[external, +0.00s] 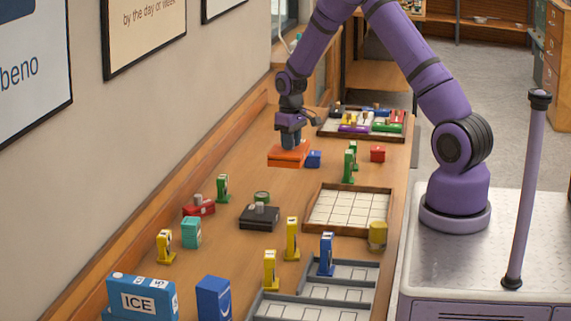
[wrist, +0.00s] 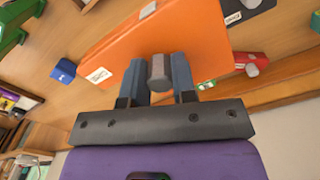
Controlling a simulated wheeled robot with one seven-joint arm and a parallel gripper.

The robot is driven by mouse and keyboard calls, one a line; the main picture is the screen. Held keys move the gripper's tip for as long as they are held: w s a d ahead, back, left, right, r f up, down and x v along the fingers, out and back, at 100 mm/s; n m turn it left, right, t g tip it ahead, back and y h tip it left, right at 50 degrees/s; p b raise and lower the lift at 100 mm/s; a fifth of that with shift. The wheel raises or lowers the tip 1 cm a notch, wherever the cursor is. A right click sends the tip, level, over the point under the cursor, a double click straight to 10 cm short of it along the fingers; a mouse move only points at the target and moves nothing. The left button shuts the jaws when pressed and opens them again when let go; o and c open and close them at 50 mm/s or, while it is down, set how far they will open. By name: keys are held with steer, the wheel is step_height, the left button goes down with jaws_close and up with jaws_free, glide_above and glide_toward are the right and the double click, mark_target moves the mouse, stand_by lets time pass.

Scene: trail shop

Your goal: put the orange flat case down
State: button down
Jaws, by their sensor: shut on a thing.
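The orange flat case (external: 287,156) is at the far part of the wooden counter in the external view, under my gripper (external: 291,140). In the wrist view the orange flat case (wrist: 150,50) fills the upper middle, with a small white label near its left edge. My gripper (wrist: 160,75) is shut on the grey knob (wrist: 158,70) on top of the case. Whether the case touches the counter or hangs just above it, I cannot tell.
A small blue box (external: 313,158) stands right beside the case. Green upright items (external: 349,164) and a red box (external: 377,154) are further right. A tray of coloured items (external: 362,123) lies behind. An empty gridded tray (external: 348,207) and a black case (external: 259,217) are nearer.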

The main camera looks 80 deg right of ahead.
steer(key=s+d, duration=0.5)
steer(key=d, duration=0.2)
step_height(320, 180, down, 10)
steer(key=r, duration=0.1)
steer(key=w+d, duration=0.3)
steer(key=w, duration=0.1)
steer(key=w+d+f, duration=0.1)
steer(key=w+d, duration=0.2)
steer(key=w, duration=0.2)
steer(key=w+d+f, duration=0.1)
steer(key=w+d, duration=0.2)
steer(key=w, duration=0.1)
steer(key=shift+w+d+f, duration=0.15)
steer(key=shift+w+d, duration=0.15)
steer(key=shift+w, duration=0.05)
steer(key=shift+f, duration=1.7)
steer(key=shift+f, duration=0.1)
steer(key=c, duration=0.9)
jaws_free()
